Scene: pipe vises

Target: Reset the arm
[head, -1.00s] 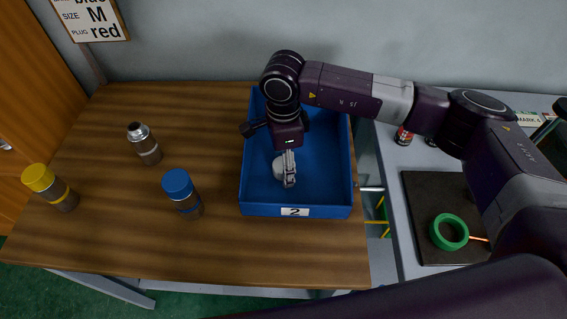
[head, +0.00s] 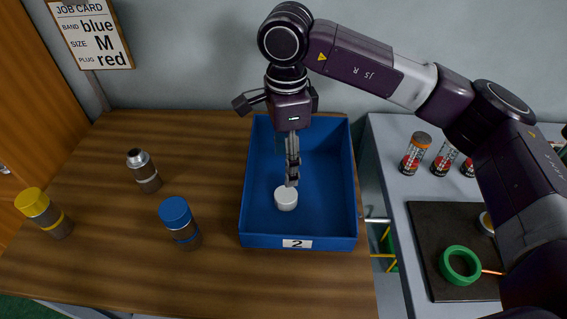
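My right gripper (head: 292,178) hangs pointing down over the blue tray (head: 345,180), at the end of my arm from the right. Its fingers show as one narrow column, so I cannot tell whether they are open or shut. A short white cylinder (head: 286,200) sits in the tray just below and left of the fingertips, and looks apart from them. The tray bears a label "2" on its front. My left gripper is not in view.
Left of the tray stand a blue-capped (head: 174,211), a yellow-capped (head: 32,202) and a grey-topped cylinder (head: 139,160). A side bench holds orange-banded containers (head: 415,153) and a green ring (head: 460,265) on a dark mat. A job card (head: 88,35) hangs behind.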

